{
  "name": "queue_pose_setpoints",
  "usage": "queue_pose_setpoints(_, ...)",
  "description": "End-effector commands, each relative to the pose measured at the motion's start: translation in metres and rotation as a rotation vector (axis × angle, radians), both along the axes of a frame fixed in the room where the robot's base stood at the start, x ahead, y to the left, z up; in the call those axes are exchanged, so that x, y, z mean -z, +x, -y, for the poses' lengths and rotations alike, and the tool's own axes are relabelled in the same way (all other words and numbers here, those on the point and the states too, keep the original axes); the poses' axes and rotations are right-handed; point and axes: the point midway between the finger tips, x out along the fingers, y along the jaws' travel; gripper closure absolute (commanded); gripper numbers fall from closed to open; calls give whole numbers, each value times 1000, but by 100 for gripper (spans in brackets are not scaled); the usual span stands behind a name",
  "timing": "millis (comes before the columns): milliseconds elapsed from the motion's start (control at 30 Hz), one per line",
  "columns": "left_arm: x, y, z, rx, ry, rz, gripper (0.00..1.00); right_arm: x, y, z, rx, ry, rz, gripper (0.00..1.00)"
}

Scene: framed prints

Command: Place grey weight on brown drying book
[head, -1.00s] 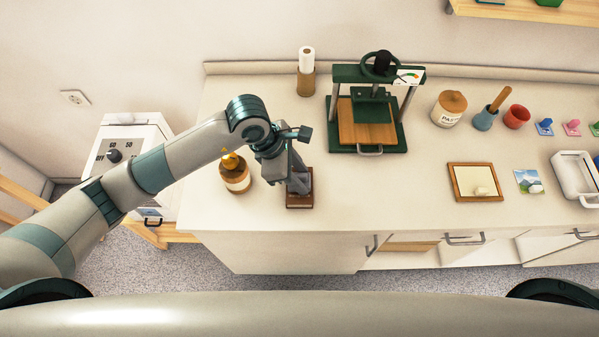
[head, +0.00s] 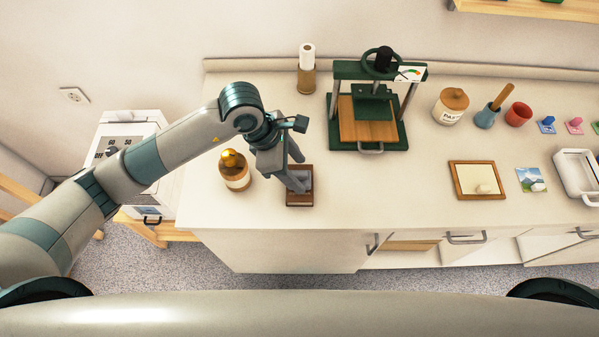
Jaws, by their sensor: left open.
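The brown drying book (head: 299,201) lies near the front edge of the counter, left of the press. A grey block that looks like the grey weight (head: 306,179) rests on top of it, partly hidden by a finger. My left gripper (head: 302,175) is open just above the book, its fingers spread around the weight. I cannot tell whether a finger touches it. My right gripper is out of view.
A green press (head: 368,132) stands behind to the right. A framed panel (head: 477,181) and a picture card (head: 530,179) lie further right. The counter between book and panel is clear.

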Motion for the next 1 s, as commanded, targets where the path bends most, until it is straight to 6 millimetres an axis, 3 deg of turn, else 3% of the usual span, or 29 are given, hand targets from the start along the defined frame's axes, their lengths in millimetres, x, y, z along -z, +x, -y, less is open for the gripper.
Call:
queue_pose_setpoints(500,-77,1,-33,1,-1,4,46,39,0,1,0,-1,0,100)
queue_pose_setpoints(700,-90,0,-38,1,0,1,46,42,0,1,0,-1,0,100)
queue_pose_setpoints(1000,-92,0,-38,1,0,0,46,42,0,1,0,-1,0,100)
